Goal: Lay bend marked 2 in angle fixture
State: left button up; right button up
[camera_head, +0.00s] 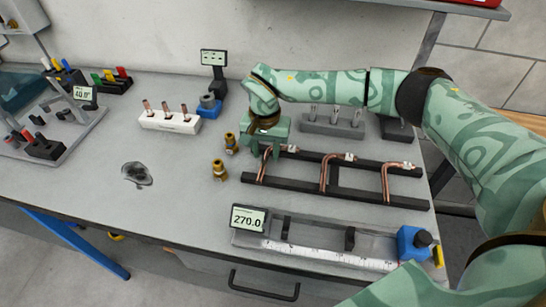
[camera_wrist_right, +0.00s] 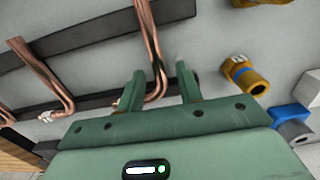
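Three copper bends lie on a dark rack (camera_head: 395,202) in the head view: a left one (camera_head: 264,166), a middle one (camera_head: 325,176) and a right one (camera_head: 386,182). Each has a small white tag, too small to read, so I cannot tell which is marked 2. My right gripper (camera_head: 265,140) is at the left bend. In the right wrist view my gripper (camera_wrist_right: 160,88) is open, its fingers on either side of a copper bend (camera_wrist_right: 153,50), with gaps visible. A grey fixture with a 40.0 display (camera_head: 84,93), seemingly the angle fixture, stands far left. My left gripper is out of view.
Two brass fittings (camera_head: 218,170) stand just left of the rack. A ruler gauge reading 270.0 (camera_head: 248,218) lies in front. A white block with copper pieces (camera_head: 170,122) and a grey block (camera_head: 332,128) stand behind. The left-middle table is mostly clear around a dark patch (camera_head: 137,174).

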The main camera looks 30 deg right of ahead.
grip_shut()
jog(key=shift+r, duration=0.15)
